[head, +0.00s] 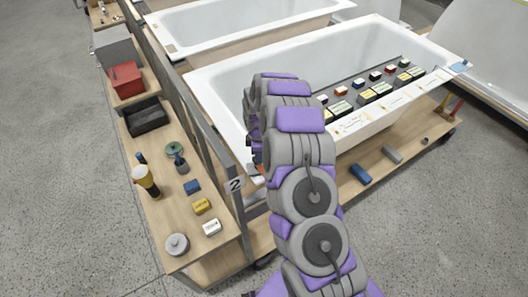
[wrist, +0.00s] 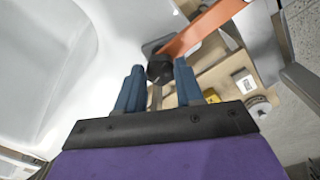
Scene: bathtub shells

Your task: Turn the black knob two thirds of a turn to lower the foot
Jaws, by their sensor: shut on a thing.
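The black knob (wrist: 160,69) is in the upper middle of the wrist view, between the blue fingers of my gripper (wrist: 159,78). The fingers are closed on its sides. An orange bar (wrist: 203,28) runs from beside the knob toward the upper right. In the head view my purple and grey arm reaches down at the near left corner of the white bathtub (head: 215,85) and hides the knob and most of my gripper. I cannot make out the foot in either view.
A wooden side shelf (head: 222,250) on the left holds a black tray (head: 146,116), a red box (head: 126,79), a yellow block (head: 201,206) and other small items. A metal rail with a "2" tag (head: 236,184) stands between shelf and tub. A blue cylinder (head: 360,173) lies on the lower board.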

